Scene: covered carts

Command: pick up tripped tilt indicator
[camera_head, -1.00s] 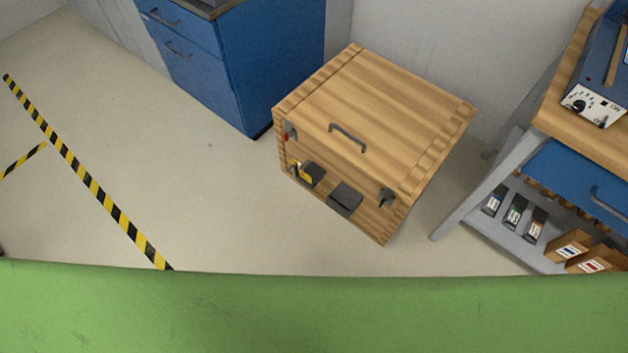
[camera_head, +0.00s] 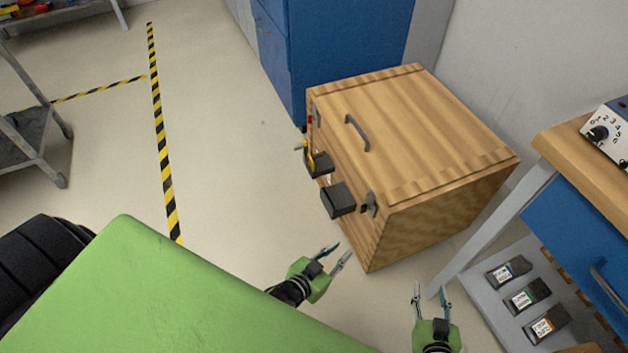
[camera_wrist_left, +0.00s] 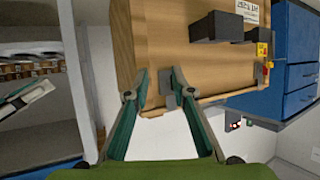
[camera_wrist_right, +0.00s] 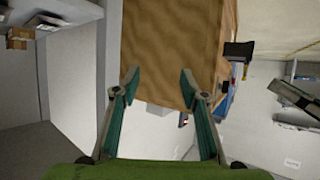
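A wooden crate (camera_head: 430,130) with a handle on its lid stands on the floor; it also shows in the left wrist view (camera_wrist_left: 165,40) and right wrist view (camera_wrist_right: 170,50). Its left-facing side carries two dark boxes (camera_head: 338,200), a yellow part (camera_head: 308,156) and a small red mark (camera_head: 310,119). I cannot tell which of these is the tripped tilt indicator. My left gripper (camera_head: 344,248) is open and empty in front of the crate's lower near corner. My right gripper (camera_head: 430,288) is open and empty, nearer and to the right of the left one.
A dark latch (camera_head: 370,204) sticks out near the crate's corner. A blue cabinet (camera_head: 345,45) stands behind the crate. A workbench (camera_head: 570,150) with dark boxes (camera_head: 508,271) on its lower shelf is at right. The floor left of the crate is clear, with striped tape (camera_head: 158,110).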

